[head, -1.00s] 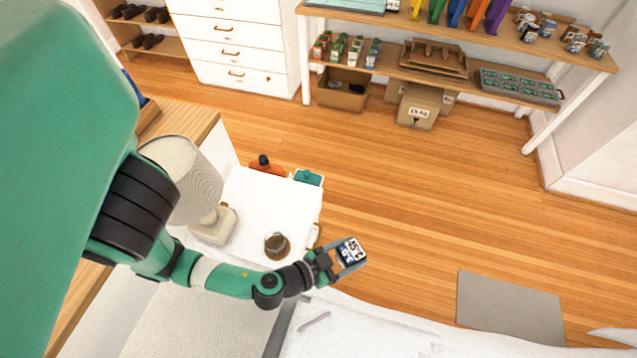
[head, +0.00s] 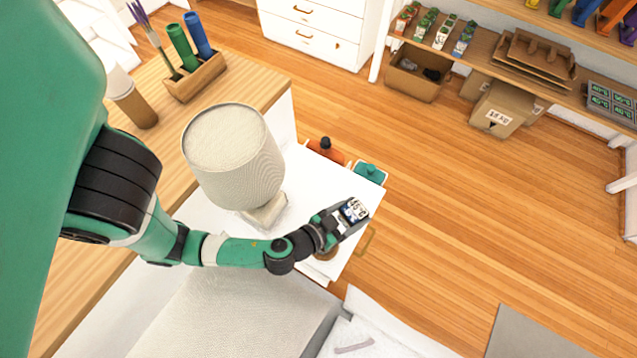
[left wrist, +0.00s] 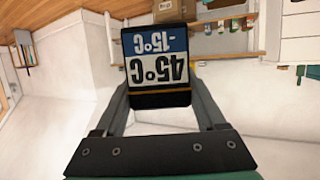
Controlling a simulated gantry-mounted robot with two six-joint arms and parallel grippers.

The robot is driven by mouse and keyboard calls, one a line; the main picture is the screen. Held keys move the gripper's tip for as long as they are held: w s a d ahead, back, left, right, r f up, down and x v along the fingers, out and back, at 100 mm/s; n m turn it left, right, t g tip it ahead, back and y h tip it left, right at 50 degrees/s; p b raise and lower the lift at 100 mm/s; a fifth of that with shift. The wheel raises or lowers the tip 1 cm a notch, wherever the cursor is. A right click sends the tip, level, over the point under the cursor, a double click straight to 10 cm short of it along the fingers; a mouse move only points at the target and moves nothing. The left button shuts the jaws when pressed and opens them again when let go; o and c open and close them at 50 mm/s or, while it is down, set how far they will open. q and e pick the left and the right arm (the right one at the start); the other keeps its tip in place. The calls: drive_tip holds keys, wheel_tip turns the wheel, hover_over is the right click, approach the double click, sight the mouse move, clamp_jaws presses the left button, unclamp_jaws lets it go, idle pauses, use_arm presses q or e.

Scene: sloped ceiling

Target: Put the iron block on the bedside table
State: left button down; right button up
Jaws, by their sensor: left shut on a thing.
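My left gripper (head: 343,221) is shut on the iron block (head: 355,210), a small block with a blue and white label. In the left wrist view the block (left wrist: 156,62) sits between the fingertips, its label reading 45°C and -15°C upside down. In the head view the gripper and block appear over the right part of the white bedside table (head: 318,187). I cannot tell the height of the block above the top. My right gripper is not in view.
A lamp (head: 235,160) stands on the table. A brown round item (head: 326,254) is partly hidden under my left wrist. An orange item (head: 326,150) and a teal item (head: 370,173) are at the table's far edge. A wooden desk (head: 245,88) lies left; open floor lies right.

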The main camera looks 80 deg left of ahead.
use_arm(q)
drive_tip(key=a+f, duration=0.3)
drive_tip(key=a, duration=0.1)
drive_tip(key=w+a+f, duration=0.1)
drive_tip(key=a+f, duration=0.2)
drive_tip(key=a, duration=0.2)
drive_tip(key=w+a+f, duration=0.1)
drive_tip(key=a+f, duration=0.2)
drive_tip(key=a, duration=0.1)
drive_tip(key=shift+a+p, duration=0.2)
drive_tip(key=shift+p, duration=0.15)
drive_tip(key=f+b, duration=0.3)
drive_tip(key=f, duration=0.1)
drive_tip(key=shift+w+a+b, duration=0.1)
drive_tip(key=shift+a+b, duration=0.1)
drive_tip(key=shift+b, duration=0.15)
drive_tip(key=shift+r, duration=0.15)
unclamp_jaws()
drive_tip(key=shift+f, duration=0.2)
